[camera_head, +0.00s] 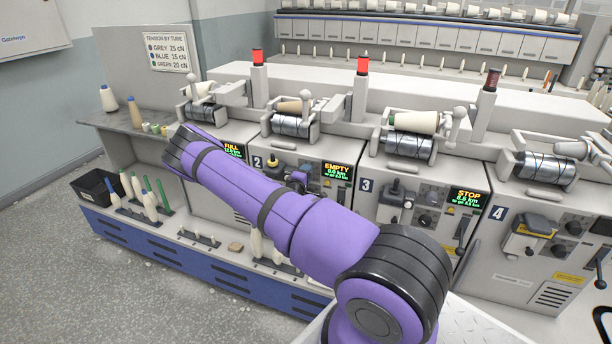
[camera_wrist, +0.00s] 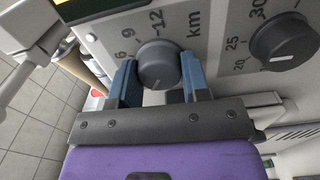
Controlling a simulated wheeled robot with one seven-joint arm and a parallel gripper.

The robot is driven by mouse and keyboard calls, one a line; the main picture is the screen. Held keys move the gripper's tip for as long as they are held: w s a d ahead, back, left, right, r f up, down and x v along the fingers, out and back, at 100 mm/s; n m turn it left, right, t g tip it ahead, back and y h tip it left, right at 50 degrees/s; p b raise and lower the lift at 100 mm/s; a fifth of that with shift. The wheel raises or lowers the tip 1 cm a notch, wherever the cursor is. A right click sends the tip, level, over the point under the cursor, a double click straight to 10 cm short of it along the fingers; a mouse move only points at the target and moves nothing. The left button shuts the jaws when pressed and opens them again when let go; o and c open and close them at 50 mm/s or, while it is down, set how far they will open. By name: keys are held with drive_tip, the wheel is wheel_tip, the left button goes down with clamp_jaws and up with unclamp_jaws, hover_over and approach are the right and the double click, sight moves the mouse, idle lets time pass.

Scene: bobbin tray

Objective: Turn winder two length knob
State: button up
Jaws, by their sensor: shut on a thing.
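In the wrist view, a round dark grey knob (camera_wrist: 158,62) sits on a pale panel, with the figures 6, 9 and 12 and "km" printed around it. The blue fingers of my gripper (camera_wrist: 159,84) stand on both sides of the knob and are shut on it.
A second dark knob (camera_wrist: 285,42), marked 20, 25 and 30, is close at the right in the wrist view. Winder three (camera_head: 366,185) and winder four (camera_head: 499,213) stand to the right. A black bin (camera_head: 97,187) and spindles occupy the lower left shelf.

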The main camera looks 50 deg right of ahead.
drive_tip(key=shift+s+m, duration=0.15)
drive_tip(key=shift+m, duration=7.15)
drive_tip(key=o, duration=0.9)
drive_tip(key=shift+r, duration=0.1)
drive_tip(key=shift+a, duration=0.1)
drive_tip(key=v, duration=1)
drive_tip(key=shift+s+a, duration=0.15)
drive_tip(key=shift+a, duration=0.1)
